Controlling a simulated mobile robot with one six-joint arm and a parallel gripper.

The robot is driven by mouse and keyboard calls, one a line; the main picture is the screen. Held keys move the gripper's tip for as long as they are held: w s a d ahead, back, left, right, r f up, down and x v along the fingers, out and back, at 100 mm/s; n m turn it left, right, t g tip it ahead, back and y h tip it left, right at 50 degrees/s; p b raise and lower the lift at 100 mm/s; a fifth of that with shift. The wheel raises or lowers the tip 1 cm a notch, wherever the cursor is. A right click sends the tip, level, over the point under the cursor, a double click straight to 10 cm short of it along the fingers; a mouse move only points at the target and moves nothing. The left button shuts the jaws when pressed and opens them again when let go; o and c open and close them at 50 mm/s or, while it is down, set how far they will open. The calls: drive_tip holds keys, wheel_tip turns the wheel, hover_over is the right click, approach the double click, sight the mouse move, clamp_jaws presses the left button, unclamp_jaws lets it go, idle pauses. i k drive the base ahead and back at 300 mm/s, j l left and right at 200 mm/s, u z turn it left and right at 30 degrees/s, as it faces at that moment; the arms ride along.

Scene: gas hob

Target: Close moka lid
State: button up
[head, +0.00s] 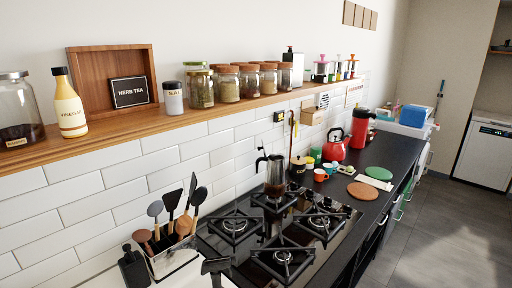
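The moka pot (275,178) stands upright on the back burner of the gas hob in the head view. The lid's angle is not clear.
The black hob (232,253) has several bare grates. A utensil holder (172,258) stands front left, beside a dark shape (215,266) at the bottom edge. A red kettle (334,147) and cups stand right. A shelf (222,107) with jars runs above.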

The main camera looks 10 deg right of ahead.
sight(261, 148)
drive_tip(key=i+j+z, duration=0.15)
drive_tip(key=i+l, duration=0.1)
drive_tip(key=l, duration=0.35)
drive_tip(key=i+l, duration=0.15)
drive_tip(key=l, duration=0.3)
drive_tip(key=i+l+z, duration=0.1)
drive_tip(key=l, duration=0.3)
drive_tip(key=i+l, duration=0.15)
drive_tip(key=l, duration=0.3)
drive_tip(key=i+j, duration=0.25)
drive_tip(key=i, duration=0.2)
drive_tip(key=i+j+z, duration=0.1)
drive_tip(key=i, duration=0.35)
drive_tip(key=j, duration=0.1)
